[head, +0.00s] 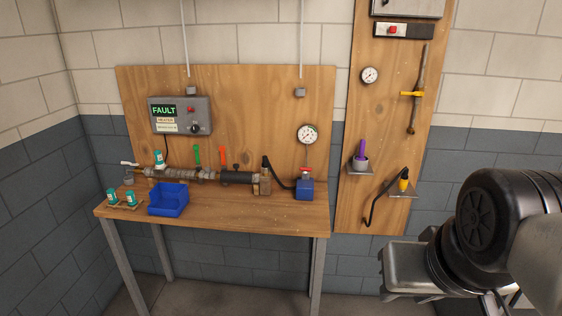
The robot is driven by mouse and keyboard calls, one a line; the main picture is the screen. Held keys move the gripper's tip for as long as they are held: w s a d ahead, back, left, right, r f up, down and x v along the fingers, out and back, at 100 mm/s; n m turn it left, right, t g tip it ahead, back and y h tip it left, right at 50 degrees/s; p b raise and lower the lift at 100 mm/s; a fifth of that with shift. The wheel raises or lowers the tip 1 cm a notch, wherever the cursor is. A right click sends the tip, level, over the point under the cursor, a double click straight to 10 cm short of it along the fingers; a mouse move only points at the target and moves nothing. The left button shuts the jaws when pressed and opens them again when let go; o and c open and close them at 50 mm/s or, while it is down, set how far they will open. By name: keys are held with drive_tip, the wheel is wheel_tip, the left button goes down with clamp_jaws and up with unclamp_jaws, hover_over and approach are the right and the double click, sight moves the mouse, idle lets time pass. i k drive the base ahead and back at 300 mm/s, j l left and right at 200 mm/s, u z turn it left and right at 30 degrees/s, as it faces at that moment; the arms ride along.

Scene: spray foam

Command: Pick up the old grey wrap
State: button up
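A horizontal pipe assembly lies along the back of the wooden workbench. A rough grey wrap (180,174) covers its left-middle stretch, and it looks to be around the pipe. A smoother black sleeve (238,178) covers the stretch to its right. A blue bin stands in front of the wrap and comes close to its lower edge in the picture. My gripper (400,270) appears as a grey metal block at the lower right, well away from the bench and the wrap. Its fingers cannot be made out, and nothing is seen held in it.
The blue bin (168,199) and small teal-labelled containers (131,198) stand on the workbench (250,216). Green (197,155) and orange (223,156) handles rise by the pipe. A blue box (304,189) stands right. A tool board (385,140) hangs beside. The bench's front right is clear.

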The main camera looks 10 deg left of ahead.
sight(206, 173)
drive_tip(key=i+j+u, duration=0.25)
drive_tip(key=i+j, duration=0.7)
drive_tip(key=j, duration=0.45)
drive_tip(key=i+j+u, duration=0.3)
drive_tip(key=i+j, duration=0.75)
drive_tip(key=j, duration=0.15)
